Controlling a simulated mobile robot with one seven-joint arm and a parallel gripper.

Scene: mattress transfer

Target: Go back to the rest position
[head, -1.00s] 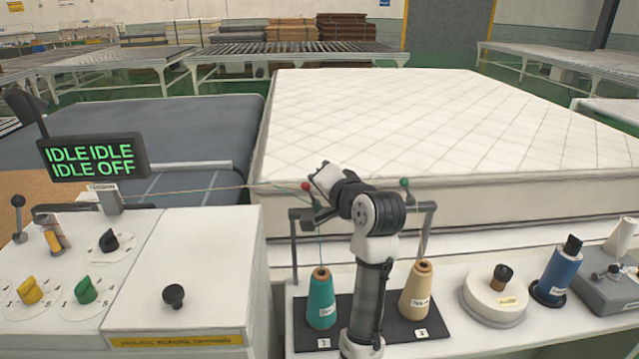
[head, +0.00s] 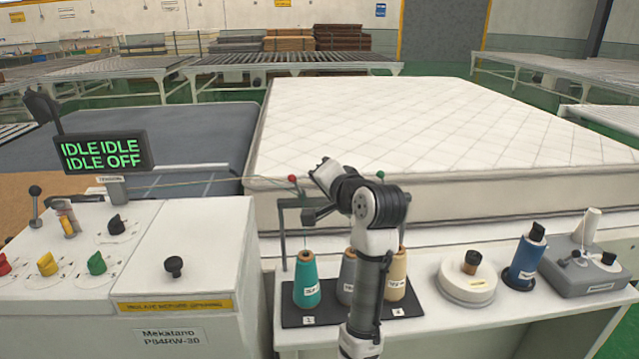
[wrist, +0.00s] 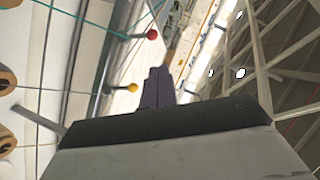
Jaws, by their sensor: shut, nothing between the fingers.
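My gripper (head: 322,170) is raised in front of the white quilted mattress (head: 440,125) in the head view, above the thread stand. In the wrist view its fingers (wrist: 158,85) are together, point up and hold nothing. The arm stands upright in front of the stand and hides part of it.
Teal (head: 307,283), grey (head: 348,275) and cream (head: 396,275) thread cones stand on a dark mat. A control panel with a display (head: 104,152) reading IDLE IDLE IDLE OFF is at left.

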